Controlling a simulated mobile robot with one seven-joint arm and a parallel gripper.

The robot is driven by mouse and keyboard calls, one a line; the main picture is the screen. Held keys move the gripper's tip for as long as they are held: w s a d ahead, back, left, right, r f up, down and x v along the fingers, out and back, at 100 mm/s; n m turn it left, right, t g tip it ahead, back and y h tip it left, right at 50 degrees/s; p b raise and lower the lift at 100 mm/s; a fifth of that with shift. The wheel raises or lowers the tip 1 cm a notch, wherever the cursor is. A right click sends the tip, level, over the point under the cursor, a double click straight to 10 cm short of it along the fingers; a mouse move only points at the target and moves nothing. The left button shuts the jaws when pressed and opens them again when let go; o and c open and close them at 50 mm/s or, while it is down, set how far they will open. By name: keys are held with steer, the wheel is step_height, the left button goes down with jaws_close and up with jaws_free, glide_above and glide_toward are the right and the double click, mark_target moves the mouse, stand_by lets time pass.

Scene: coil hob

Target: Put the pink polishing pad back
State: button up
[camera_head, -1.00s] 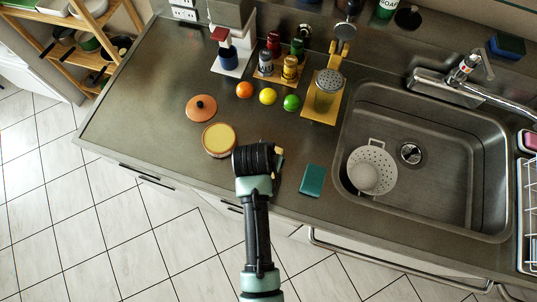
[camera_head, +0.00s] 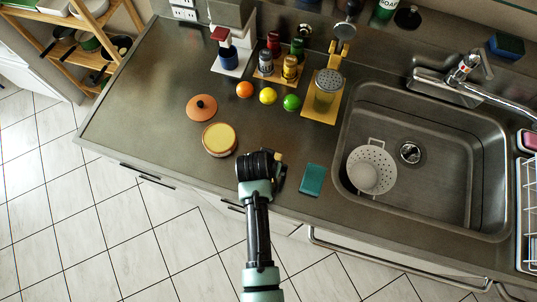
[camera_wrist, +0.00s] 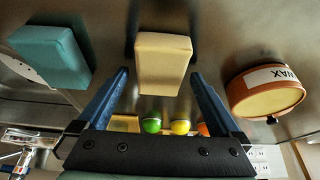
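A cream-yellow block (camera_wrist: 163,62) lies on the counter between the two blue fingers of my gripper (camera_wrist: 160,76) in the wrist view. The fingers are apart, with a gap visible on the left side of the block; contact on the right is unclear. In the head view my gripper (camera_head: 276,178) is low near the counter's front edge, and only a bit of the cream block (camera_head: 278,157) shows past my wrist. A pink pad-like thing (camera_head: 530,140) sits at the far right beyond the sink, partly cut off; I cannot tell if it is the polishing pad.
A teal block (camera_head: 312,180) lies right of my gripper. A round tin marked WAX (camera_wrist: 265,92), with a yellow top (camera_head: 219,139), stands to its left in the head view. An orange lid (camera_head: 202,107), several fruits and the sink (camera_head: 440,210) are beyond. The left counter is clear.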

steer(key=shift+v, duration=6.15)
steer(key=w+r+n+t, duration=0.1)
steer(key=w+r+t, duration=0.35)
steer(key=r, duration=0.65)
steer(key=w+r+t, duration=0.3)
steer(key=w+r, duration=0.3)
steer(key=r, duration=0.4)
steer(key=w+r+n+t, duration=0.1)
steer(key=w+r+t, duration=0.35)
steer(key=r, duration=0.65)
step_height(320, 180, up, 17)
steer(key=s+t+y, duration=0.1)
steer(key=t, duration=0.3)
steer(key=s+r+t, duration=0.3)
steer(key=s+r, duration=0.2)
steer(key=r, duration=0.3)
steer(key=s+d+r+n+t, duration=0.1)
steer(key=s+r+t, duration=0.3)
steer(key=r, duration=0.5)
steer(key=shift+s+d+n, duration=0.3)
steer(key=shift+s+d, duration=0.05)
steer(key=shift+s, duration=0.7)
step_height(320, 180, down, 7)
steer(key=b, duration=0.7)
steer(key=shift+f+b, duration=0.15)
steer(key=shift+b, duration=0.15)
